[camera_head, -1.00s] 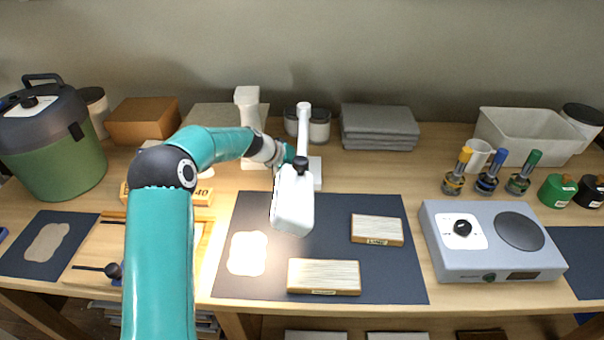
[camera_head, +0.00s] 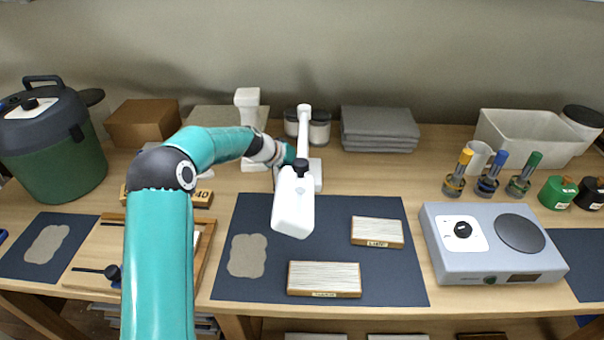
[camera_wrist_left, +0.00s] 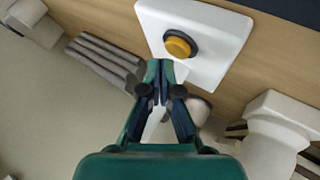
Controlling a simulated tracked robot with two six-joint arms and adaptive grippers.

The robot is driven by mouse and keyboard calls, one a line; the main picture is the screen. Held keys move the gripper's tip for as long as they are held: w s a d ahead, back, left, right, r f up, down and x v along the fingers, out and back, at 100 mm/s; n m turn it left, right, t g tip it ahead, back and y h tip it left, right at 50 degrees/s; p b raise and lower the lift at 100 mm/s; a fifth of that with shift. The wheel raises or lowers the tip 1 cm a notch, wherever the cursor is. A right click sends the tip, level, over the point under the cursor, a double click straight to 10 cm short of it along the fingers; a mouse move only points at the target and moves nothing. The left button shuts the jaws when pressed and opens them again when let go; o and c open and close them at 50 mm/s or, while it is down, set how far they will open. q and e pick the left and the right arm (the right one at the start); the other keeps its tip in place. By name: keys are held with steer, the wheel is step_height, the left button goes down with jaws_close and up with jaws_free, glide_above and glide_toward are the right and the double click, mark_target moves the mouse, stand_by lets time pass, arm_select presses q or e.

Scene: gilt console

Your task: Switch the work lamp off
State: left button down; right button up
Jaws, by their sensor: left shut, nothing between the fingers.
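The work lamp's white head (camera_head: 293,205) hangs over the dark mat, and its post (camera_head: 304,128) rises from a white base (camera_head: 316,172). No lit patch shows under the lamp. In the left wrist view, the white base (camera_wrist_left: 218,52) carries a round orange button (camera_wrist_left: 178,47) in a dark ring. My left gripper (camera_wrist_left: 161,70) is shut and empty, its tips close to the button; I cannot tell whether they touch it. In the head view the lamp partly hides this gripper. My right gripper is not in view.
On the dark mat (camera_head: 330,225) lie two wood-framed blocks (camera_head: 377,232) (camera_head: 324,278) and a beige patch (camera_head: 247,256). Grey folded stack (camera_head: 379,128) and white jars (camera_head: 319,128) stand behind. A hot plate unit (camera_head: 492,243) stands right, a green pot (camera_head: 52,150) left.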

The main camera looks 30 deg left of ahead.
arm_select(q)
steer(key=shift+r, duration=0.35)
steer(key=shift+r, duration=0.1)
step_height(320, 180, up, 6)
steer(key=p, duration=0.4)
stand_by(0.6)
